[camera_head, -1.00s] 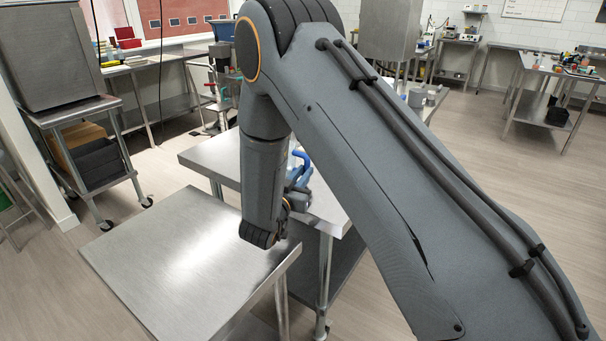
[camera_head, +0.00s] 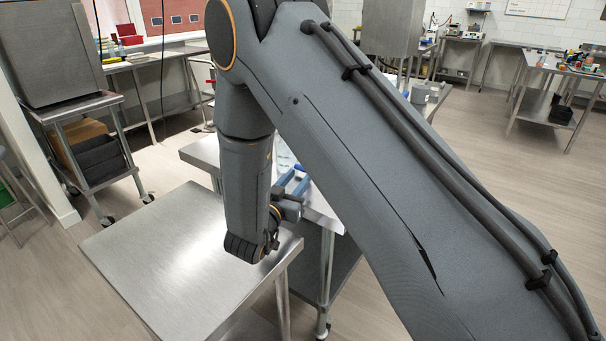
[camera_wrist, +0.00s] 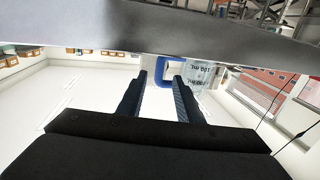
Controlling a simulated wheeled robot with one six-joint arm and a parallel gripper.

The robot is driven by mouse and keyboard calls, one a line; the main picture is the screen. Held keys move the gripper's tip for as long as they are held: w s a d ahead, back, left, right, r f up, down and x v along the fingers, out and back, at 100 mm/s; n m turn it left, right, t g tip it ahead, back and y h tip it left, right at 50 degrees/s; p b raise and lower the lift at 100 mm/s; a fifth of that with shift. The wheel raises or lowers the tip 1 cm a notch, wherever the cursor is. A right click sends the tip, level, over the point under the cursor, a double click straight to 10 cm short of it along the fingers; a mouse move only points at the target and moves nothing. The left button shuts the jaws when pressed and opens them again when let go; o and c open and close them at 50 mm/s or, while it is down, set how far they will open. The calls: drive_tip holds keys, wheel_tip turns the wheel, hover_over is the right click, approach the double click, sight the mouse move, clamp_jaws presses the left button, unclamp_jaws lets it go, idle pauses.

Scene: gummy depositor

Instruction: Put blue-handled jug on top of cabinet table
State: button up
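A clear jug (camera_head: 285,157) with a blue handle (camera_head: 298,186) stands on the steel table behind my forearm, partly hidden by it. In the wrist view, which looks upside down, the handle (camera_wrist: 163,61) lies just beyond my fingertips, and the clear body with dark volume markings (camera_wrist: 200,72) is beside it. My gripper (camera_wrist: 159,80) is open, its two dark fingers apart with nothing clearly held between them. In the head view my gripper is mostly hidden behind the wrist. A bare steel tabletop (camera_head: 165,255) is at the near left; I cannot tell whether it is the cabinet table.
The table behind (camera_head: 202,150) carries the jug and a grey container (camera_head: 419,95). A wheeled stand (camera_head: 95,165) with a large steel box (camera_head: 55,50) is at the left. Other benches line the back.

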drive_tip(key=v, duration=0.6)
drive_tip(key=shift+s+b, duration=0.2)
drive_tip(key=shift+b, duration=0.25)
drive_tip(key=shift+w, duration=0.15)
drive_tip(key=w+d+g+y, duration=0.1)
drive_tip(key=w+y, duration=0.1)
drive_tip(key=w+d+n+g+y, duration=0.1)
drive_tip(key=w+d+y, duration=0.1)
drive_tip(key=shift+y, duration=0.3)
drive_tip(key=s+d+n+g+y, duration=0.1)
drive_tip(key=s+d+g+y, duration=0.1)
drive_tip(key=d+g+y, duration=0.1)
drive_tip(key=shift+s+r+n+g, duration=0.15)
drive_tip(key=shift+n+g, duration=0.15)
drive_tip(key=shift+n, duration=0.1)
drive_tip(key=s+d+n+g, duration=0.1)
drive_tip(key=s+d+g, duration=0.4)
drive_tip(key=s, duration=0.7)
drive_tip(key=s+d+n+g, duration=0.1)
drive_tip(key=s+d+g, duration=0.3)
drive_tip(key=s+d, duration=0.4)
drive_tip(key=s, duration=0.5)
drive_tip(key=shift+d+f+n+g+y, duration=0.2)
drive_tip(key=shift+f+n+g+y, duration=0.1)
drive_tip(key=shift+f+g, duration=0.1)
drive_tip(key=shift+s, duration=0.1)
